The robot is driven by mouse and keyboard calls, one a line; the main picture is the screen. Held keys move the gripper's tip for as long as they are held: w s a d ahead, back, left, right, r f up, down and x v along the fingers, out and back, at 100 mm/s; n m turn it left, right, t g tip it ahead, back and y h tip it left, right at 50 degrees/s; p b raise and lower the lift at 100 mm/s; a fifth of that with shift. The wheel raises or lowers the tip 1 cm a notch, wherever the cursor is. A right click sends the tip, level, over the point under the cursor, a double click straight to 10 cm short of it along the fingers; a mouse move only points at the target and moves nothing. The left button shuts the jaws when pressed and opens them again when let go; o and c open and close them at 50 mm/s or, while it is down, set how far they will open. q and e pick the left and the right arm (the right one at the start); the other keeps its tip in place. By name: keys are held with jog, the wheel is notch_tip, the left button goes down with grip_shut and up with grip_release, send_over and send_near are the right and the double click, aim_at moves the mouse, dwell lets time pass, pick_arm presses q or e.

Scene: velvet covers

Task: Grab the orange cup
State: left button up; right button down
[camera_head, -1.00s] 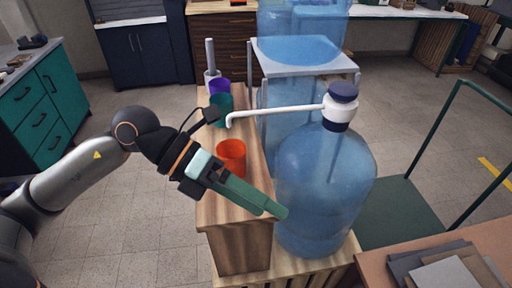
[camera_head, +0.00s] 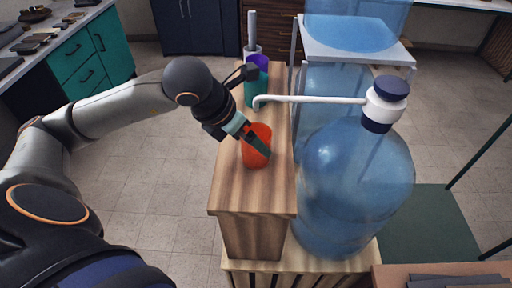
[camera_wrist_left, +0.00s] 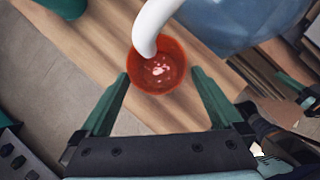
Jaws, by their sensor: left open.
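The orange cup (camera_head: 256,157) stands upright on the narrow wooden stand (camera_head: 238,190). In the left wrist view the cup (camera_wrist_left: 160,78) is seen from above, just ahead of and between my two green fingertips. A white spout crosses over part of its rim. My left gripper (camera_head: 254,138) is open, with one green finger in front of the cup in the head view. In the left wrist view the gripper (camera_wrist_left: 160,74) holds nothing, and I cannot tell whether a finger touches the cup.
A white spout (camera_head: 310,99) runs from the pump on the big blue water bottle (camera_head: 355,185), low over the stand. Behind the cup are a teal cup (camera_head: 256,92), a purple cup (camera_head: 258,61) and a grey upright holder (camera_head: 251,35). Floor left of the stand is clear.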

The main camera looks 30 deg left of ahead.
pick_arm(q)
jog(key=shift+p+x, duration=0.4)
jog(key=shift+x, duration=1.95)
jog(key=shift+w, duration=0.1)
jog(key=shift+r, duration=0.1)
jog(key=c, duration=1.2)
jog(key=shift+o, duration=0.2)
jog(key=shift+a+r, duration=0.1)
jog(key=shift+r, duration=0.1)
